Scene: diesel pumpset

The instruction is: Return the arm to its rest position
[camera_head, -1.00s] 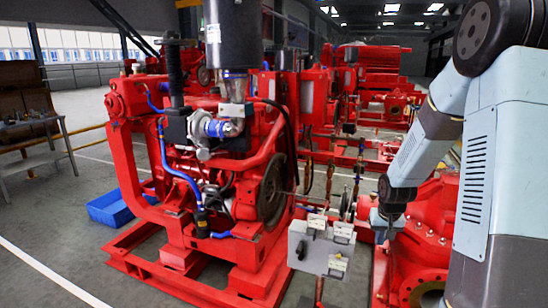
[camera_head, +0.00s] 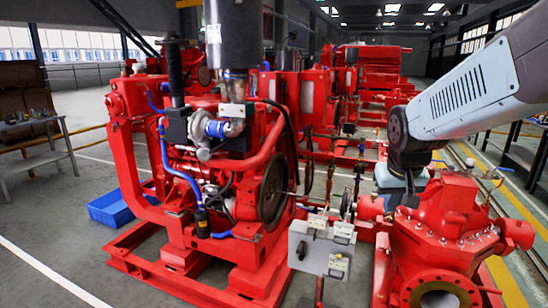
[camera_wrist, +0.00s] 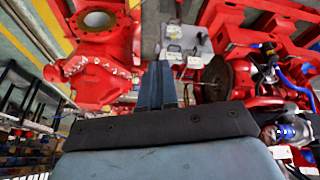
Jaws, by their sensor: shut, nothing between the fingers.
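My arm (camera_head: 465,95) reaches in from the right edge of the head view, its grey-white forearm sloping down to the left to a dark wrist joint. Below that joint the blue-grey hand hangs beside the red pump; its fingertips are hard to make out there. In the wrist view my gripper (camera_wrist: 158,72) shows its two fingers together and empty, pointing up the picture. The red pump (camera_head: 445,225) with its round flange stands just below and right of the hand. It also shows in the wrist view (camera_wrist: 98,65) at the upper left.
The red diesel engine (camera_head: 225,170) fills the middle left on its red frame. A grey control box (camera_head: 321,247) stands between engine and pump. A blue bin (camera_head: 105,208) lies on the floor at left, near a workbench (camera_head: 35,135). Open floor lies at the left front.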

